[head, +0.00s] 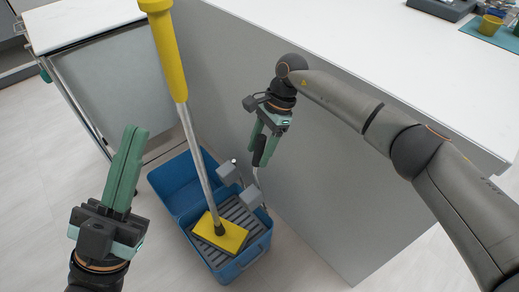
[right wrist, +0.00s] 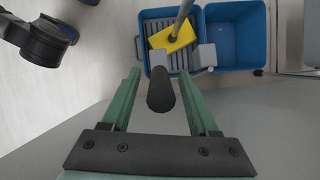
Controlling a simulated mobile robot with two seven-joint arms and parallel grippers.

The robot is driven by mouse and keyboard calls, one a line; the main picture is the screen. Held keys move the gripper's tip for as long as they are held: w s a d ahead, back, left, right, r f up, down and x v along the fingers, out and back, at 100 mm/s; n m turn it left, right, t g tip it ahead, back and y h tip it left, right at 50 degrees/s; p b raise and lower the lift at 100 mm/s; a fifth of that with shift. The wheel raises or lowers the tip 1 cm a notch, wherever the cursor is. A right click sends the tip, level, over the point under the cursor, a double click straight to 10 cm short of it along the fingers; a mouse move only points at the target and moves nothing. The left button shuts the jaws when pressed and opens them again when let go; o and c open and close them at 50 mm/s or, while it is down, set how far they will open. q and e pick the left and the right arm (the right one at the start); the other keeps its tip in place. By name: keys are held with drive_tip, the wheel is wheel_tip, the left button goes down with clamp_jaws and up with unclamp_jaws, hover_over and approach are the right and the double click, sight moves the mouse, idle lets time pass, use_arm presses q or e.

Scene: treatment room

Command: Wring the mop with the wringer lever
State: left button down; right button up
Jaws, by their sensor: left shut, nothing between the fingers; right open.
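The mop has a yellow grip (head: 163,40), a metal pole and a yellow head (head: 221,234) resting on the grey slatted wringer (head: 243,212) of the blue bucket (head: 180,191). The mop leans up toward the upper left. The wringer lever has a black handle (right wrist: 161,92), which rises between the fingers of my right gripper (right wrist: 160,90). My right gripper is open around the handle in the right wrist view; contact is not visible. In the head view it (head: 264,150) is over the bucket's right side. My left gripper (head: 124,165) is shut and empty, left of the bucket.
A grey panel under a white counter (head: 400,50) stands close to the right of the bucket. A white-topped cart (head: 85,25) stands at the upper left. Pale floor (head: 40,180) is clear at the left.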

clamp_jaws()
idle(0.5)
idle(0.9)
